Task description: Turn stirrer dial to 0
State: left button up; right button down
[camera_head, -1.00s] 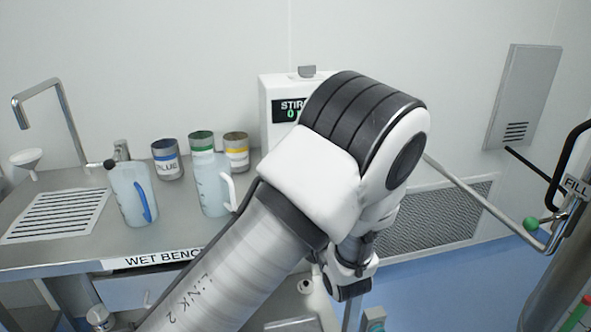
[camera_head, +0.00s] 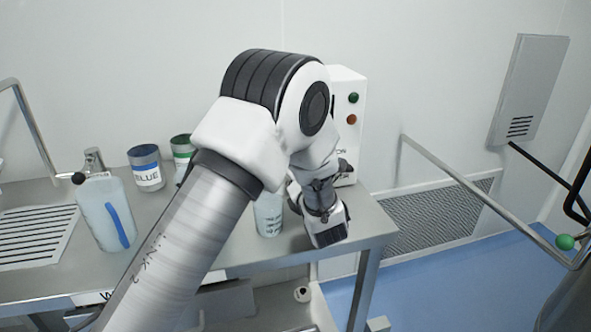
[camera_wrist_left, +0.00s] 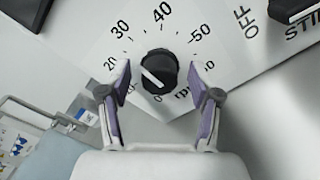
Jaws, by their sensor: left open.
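The stirrer dial (camera_wrist_left: 158,68) is a round black knob with a white pointer line, on a white panel with numbers around it. In the left wrist view its pointer slants across the lower left part of the knob, and a 0 is printed just below it. My left gripper (camera_wrist_left: 159,70) is open, with one finger on each side of the dial and a gap between each finger and the knob. In the head view the white stirrer box (camera_head: 347,125) is partly behind my left arm, which hides its display. My right gripper is not in view.
A black switch (camera_wrist_left: 290,10) marked OFF is at the upper right of the panel. The box has a green button (camera_head: 353,98) and an orange one (camera_head: 351,119). A jug (camera_head: 105,215) and a can marked BLUE (camera_head: 146,168) stand on the wet bench (camera_head: 45,283).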

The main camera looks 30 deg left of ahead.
pick_arm(q)
jog(key=shift+s+d+r, duration=0.1)
jog(key=shift+d+r, duration=0.05)
jog(key=shift+d, duration=0.05)
jog(key=shift+a, duration=0.1)
jog(key=c, duration=1.1)
jog(key=shift+c, duration=0.2)
